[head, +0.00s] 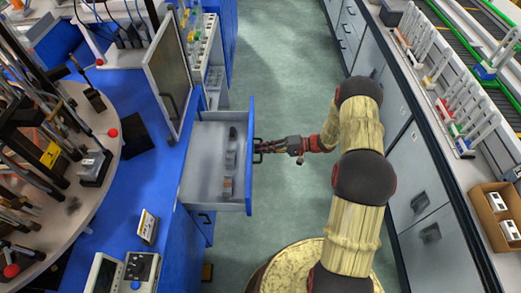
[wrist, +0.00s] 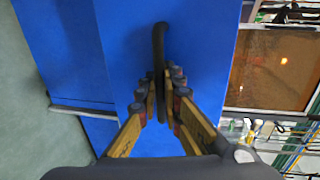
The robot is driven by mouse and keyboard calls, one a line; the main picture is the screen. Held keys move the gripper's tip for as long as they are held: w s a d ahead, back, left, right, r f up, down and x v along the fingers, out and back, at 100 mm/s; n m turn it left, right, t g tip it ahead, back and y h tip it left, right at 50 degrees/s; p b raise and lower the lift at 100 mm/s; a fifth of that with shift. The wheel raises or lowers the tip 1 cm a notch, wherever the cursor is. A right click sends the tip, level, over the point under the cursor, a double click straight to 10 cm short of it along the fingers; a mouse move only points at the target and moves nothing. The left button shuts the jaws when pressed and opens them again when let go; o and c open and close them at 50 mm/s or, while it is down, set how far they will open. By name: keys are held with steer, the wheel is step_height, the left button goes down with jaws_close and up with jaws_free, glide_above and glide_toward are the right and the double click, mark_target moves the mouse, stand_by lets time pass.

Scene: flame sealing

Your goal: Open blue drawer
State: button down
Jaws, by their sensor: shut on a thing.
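The blue drawer (head: 249,160) stands pulled out from the blue bench, its grey inside showing in the head view. A dark tool-like object (head: 231,150) lies in it. My gripper (head: 262,150) is at the drawer's front, reaching in from the right. In the wrist view the blue front panel (wrist: 205,60) fills the middle, with a black bar handle (wrist: 159,45) on it. My gripper's fingers (wrist: 160,95) are on both sides of the handle and shut on it.
The blue bench top (head: 150,100) carries a round carousel (head: 120,150) of dark instruments on the left. An upright framed panel (head: 167,65) stands above the drawer. Grey cabinets (head: 420,170) line the right side. The green floor (head: 285,60) between is clear.

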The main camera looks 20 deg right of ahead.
steer(key=c, duration=2.3)
jaws_free()
steer(key=v, duration=1.2)
steer(key=shift+w, duration=0.1)
steer(key=shift+f, duration=0.1)
